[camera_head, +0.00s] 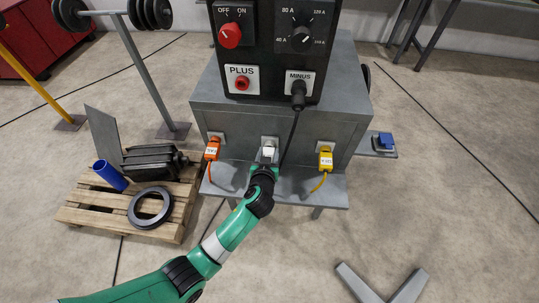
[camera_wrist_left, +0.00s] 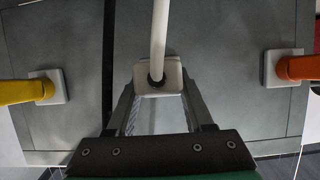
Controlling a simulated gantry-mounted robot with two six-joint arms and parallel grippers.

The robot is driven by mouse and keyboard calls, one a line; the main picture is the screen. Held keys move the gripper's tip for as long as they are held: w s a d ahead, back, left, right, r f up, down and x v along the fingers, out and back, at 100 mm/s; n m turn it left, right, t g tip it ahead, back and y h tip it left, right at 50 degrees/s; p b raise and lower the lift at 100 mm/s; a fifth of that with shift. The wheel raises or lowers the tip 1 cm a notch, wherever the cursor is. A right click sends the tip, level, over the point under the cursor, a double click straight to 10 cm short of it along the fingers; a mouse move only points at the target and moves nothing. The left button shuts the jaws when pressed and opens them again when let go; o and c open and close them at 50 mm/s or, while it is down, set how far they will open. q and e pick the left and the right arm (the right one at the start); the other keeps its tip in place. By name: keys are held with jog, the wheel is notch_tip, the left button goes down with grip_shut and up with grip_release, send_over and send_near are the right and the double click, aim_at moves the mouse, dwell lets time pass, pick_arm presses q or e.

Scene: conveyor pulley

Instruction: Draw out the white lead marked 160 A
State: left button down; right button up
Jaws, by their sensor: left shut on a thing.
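The white lead's plug (camera_head: 268,151) is at the middle of the grey cabinet's front, in line with the orange and yellow plugs. In the left wrist view its pale block (camera_wrist_left: 172,74) sits between my finger pads, and the white cable (camera_wrist_left: 159,30) runs up from a dark collar. My left gripper (camera_head: 267,160) is shut on this plug; the wrist view also shows its fingers (camera_wrist_left: 158,100) on either side. I cannot tell whether the plug is fully seated. Its marking is not readable. My right gripper is not in view.
An orange plug (camera_head: 212,149) is left and a yellow plug (camera_head: 326,159) right, above the shelf (camera_head: 300,187). A black cable hangs from the MINUS socket (camera_head: 298,95) close beside the white plug. A pallet (camera_head: 85,217) with parts lies left. The floor in front is mostly clear.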

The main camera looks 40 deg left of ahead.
pick_arm(q)
jog(key=shift+s+d+f, duration=0.1)
jog(key=shift+s+d, duration=0.35)
jog(key=shift+s, duration=0.1)
dwell(0.7)
jog(key=s+d+p, duration=0.2)
jog(key=s+d, duration=0.2)
jog(key=s, duration=0.2)
jog(key=shift+s+d+f, duration=0.25)
jog(key=shift+d+f, duration=0.05)
jog(key=shift+d, duration=0.1)
dwell(0.6)
